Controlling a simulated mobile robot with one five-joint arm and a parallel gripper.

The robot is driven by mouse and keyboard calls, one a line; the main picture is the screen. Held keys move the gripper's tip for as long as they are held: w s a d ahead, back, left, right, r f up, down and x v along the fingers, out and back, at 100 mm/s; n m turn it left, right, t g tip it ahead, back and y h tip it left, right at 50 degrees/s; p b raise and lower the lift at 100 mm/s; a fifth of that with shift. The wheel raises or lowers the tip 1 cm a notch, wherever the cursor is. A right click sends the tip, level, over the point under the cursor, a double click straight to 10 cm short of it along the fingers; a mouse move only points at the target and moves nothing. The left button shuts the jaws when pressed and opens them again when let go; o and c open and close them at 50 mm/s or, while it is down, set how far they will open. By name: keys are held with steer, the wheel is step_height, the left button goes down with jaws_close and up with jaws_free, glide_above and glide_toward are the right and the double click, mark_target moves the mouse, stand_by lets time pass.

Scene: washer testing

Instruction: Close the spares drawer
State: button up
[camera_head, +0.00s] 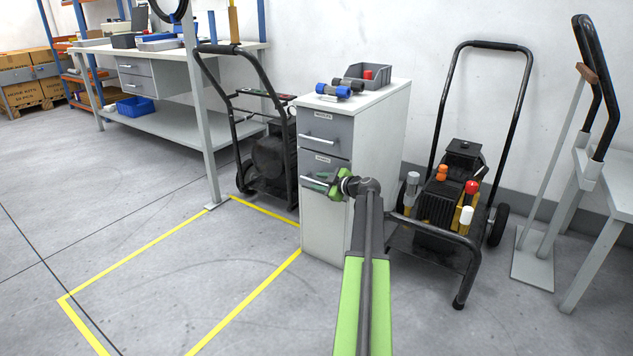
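A white and grey drawer cabinet (379,155) stands right of centre. Its upper drawer (325,134) and lower drawer (315,164) have grey fronts, bar handles and small labels too small to read surely, so I cannot tell by label which is the spares drawer. Both fronts look about flush with the cabinet, though a small gap on the lower one cannot be ruled out. My gripper (321,185), with green fingers, is in front of the lower drawer by its handle (313,183). It hides part of that front. Contact and finger opening are unclear.
A grey bin (361,84) and a blue-ended tool (334,91) lie on the cabinet top. A pressure washer (445,200) stands close on the right, another (269,157) on the left. The yellow-marked floor (185,275) at front left is clear.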

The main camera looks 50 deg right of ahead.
steer(key=p+v, duration=0.4)
steer(key=v, duration=1.1)
steer(key=shift+s, duration=0.2)
steer(key=shift+r, duration=0.1)
